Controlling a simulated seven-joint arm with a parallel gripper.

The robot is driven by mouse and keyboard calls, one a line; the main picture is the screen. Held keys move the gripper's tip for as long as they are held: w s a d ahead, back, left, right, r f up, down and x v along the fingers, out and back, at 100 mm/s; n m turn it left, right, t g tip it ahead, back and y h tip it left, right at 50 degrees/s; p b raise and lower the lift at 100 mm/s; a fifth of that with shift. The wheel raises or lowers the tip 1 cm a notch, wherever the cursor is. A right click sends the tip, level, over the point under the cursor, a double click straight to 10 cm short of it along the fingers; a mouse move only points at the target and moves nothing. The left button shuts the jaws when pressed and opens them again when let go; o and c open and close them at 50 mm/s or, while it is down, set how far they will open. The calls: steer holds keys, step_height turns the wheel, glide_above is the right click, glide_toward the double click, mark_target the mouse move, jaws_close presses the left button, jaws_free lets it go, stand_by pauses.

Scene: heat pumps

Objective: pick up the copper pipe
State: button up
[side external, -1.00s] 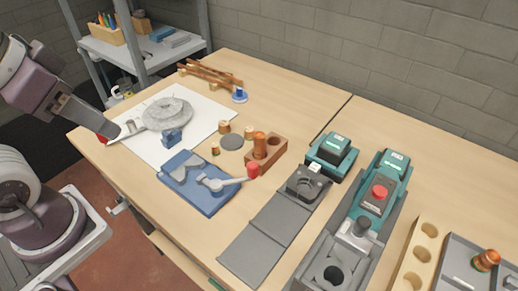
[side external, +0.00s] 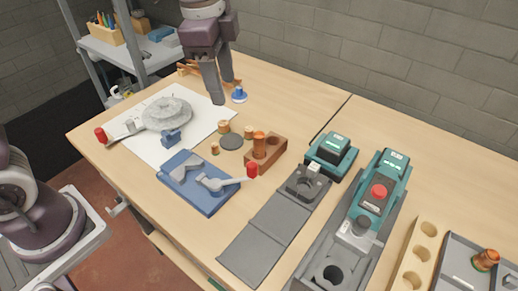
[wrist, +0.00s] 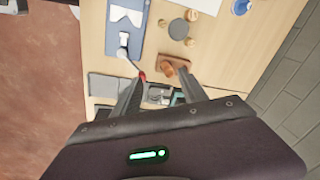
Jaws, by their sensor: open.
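Long copper-brown pipes (side external: 187,71) lie on a low wooden rack at the back left of the bench in the side view. My arm hides their middle, and they do not show in the wrist view. My gripper (side external: 218,101) is in front of them, pointing down above the bench, apart from them. In the wrist view my gripper (wrist: 161,79) has its two fingers spread with nothing held between them. A short copper piece (side external: 259,142) stands upright in a brown block (side external: 268,155); it also shows in the wrist view (wrist: 167,70).
A blue tray (side external: 200,200) holds a red-handled tool. A grey coil (side external: 167,113) lies on white paper. A blue-based item (side external: 239,96) stands close to my gripper. Small copper fittings (side external: 224,127) sit mid-bench. Teal tools (side external: 332,156) stand right.

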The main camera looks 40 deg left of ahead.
mark_target(259, 135)
steer(key=w+d+f+m, duration=0.1)
steer(key=w+f, duration=0.1)
steer(key=w+d+f+m+g, duration=0.1)
steer(key=w+f+m, duration=0.1)
steer(key=f, duration=0.1)
steer(key=w+d+f+m, duration=0.2)
steer(key=f, duration=0.1)
steer(key=shift+w+f+g, duration=0.25)
steer(key=shift+w+g, duration=0.05)
steer(key=f, duration=0.7)
steer(key=shift+s+f, duration=0.25)
steer(key=shift+s, duration=0.05)
jaws_close()
